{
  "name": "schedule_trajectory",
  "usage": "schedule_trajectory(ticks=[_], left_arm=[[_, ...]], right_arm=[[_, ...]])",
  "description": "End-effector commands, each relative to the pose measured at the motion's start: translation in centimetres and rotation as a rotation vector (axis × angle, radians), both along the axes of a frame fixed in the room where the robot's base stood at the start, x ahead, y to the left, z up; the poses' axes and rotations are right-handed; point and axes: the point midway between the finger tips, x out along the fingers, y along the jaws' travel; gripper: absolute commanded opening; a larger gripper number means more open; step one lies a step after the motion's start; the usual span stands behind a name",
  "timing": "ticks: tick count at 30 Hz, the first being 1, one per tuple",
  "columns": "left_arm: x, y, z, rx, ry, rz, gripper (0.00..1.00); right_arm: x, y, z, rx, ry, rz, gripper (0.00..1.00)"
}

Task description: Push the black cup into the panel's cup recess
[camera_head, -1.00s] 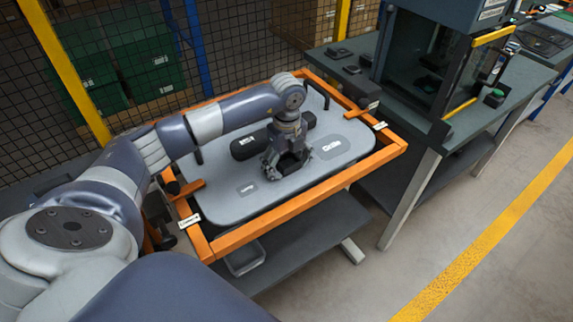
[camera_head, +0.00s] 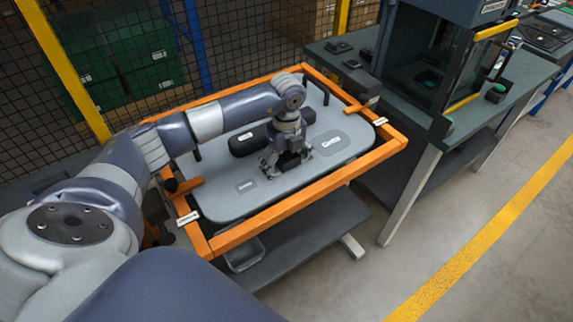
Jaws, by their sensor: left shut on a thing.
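The grey door panel (camera_head: 215,201) lies in an orange frame (camera_head: 275,222). My left gripper (camera_head: 286,166) is low over the middle of the panel, pointing down. It is shut on the black cup (camera_head: 291,160), which shows only as a dark shape between and behind the fingers. The cup recess cannot be made out; the gripper and cup may hide it. Whether the cup touches the panel, I cannot tell. My right gripper is not in view.
A long black part with a label (camera_head: 247,140) lies on the panel behind my gripper. Labelled darker patches mark the panel at left (camera_head: 246,185) and right (camera_head: 331,142). A dark workbench (camera_head: 424,147) with a machine stands at right. A mesh fence (camera_head: 235,55) is behind.

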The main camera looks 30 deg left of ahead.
Motion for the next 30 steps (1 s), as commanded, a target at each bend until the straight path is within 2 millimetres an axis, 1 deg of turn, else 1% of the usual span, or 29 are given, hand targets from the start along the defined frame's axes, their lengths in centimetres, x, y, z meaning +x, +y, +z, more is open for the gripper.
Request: schedule_trajectory(ticks=[1,4,5,17,20,23,30], left_arm=[[-0.1,-0.1,-0.1,-0.003,0.004,-0.003,0.74],[-0.1,-0.1,-0.1,-0.002,0.003,-0.002,0.96],[-0.1,-0.1,0.0,-0.001,0.003,-0.002,1.00],[0.0,0.1,0.1,0.001,0.000,0.001,1.00],[0.1,0.1,0.6,0.001,-0.002,0.001,1.00],[0.1,0.1,1.9,0.001,-0.005,0.001,1.00],[0.2,0.0,7.1,0.001,-0.009,-0.001,1.00]], right_arm=[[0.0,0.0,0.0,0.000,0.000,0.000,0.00],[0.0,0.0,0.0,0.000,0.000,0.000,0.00],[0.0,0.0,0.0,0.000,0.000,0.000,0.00],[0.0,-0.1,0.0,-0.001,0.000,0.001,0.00],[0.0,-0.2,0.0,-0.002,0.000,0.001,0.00],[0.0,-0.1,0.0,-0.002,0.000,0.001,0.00],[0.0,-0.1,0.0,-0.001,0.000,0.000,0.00]])
